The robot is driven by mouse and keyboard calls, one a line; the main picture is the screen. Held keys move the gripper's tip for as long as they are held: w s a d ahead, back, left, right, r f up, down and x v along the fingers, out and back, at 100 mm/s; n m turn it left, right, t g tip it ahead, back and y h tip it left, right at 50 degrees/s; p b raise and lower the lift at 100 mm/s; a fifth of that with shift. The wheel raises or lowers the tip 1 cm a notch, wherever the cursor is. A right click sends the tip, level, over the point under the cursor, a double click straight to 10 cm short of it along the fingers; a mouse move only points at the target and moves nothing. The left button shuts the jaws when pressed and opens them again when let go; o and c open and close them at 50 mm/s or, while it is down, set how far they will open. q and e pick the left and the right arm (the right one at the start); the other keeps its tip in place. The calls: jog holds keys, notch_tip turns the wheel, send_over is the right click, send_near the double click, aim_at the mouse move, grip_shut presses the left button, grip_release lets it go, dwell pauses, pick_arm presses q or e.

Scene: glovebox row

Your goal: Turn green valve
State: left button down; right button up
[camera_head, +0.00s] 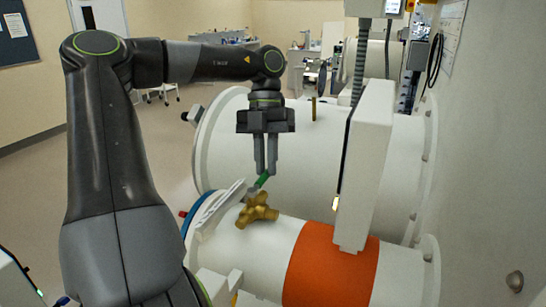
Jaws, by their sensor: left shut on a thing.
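The green valve handle (263,179) is a short green lever above a brass valve body (257,211) on the white cylinder in front. My left gripper (265,172) points straight down over it, its two fingers shut on the green handle. The handle is tilted, its upper end to the right, and partly hidden by the fingertips. My right gripper is not in view.
A large white cylinder (300,150) lies behind the valve. An orange band (330,268) wraps the front cylinder, and a tall white panel (366,170) rises beside it. A wall closes off the right; open floor (35,190) lies left.

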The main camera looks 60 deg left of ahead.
pick_arm(q)
jog(key=shift+r, duration=0.1)
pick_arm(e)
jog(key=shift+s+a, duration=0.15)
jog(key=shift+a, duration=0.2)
pick_arm(q)
jog(key=c, duration=1.4)
grip_release()
jog(key=shift+w, duration=0.1)
jog(key=shift+c, duration=0.2)
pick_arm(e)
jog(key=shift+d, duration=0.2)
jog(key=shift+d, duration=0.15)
pick_arm(q)
jog(key=shift+a+r, duration=0.25)
jog(key=shift+r, duration=0.15)
jog(key=p+v, duration=0.2)
jog(key=v, duration=1.4)
jog(key=shift+w+r, duration=0.2)
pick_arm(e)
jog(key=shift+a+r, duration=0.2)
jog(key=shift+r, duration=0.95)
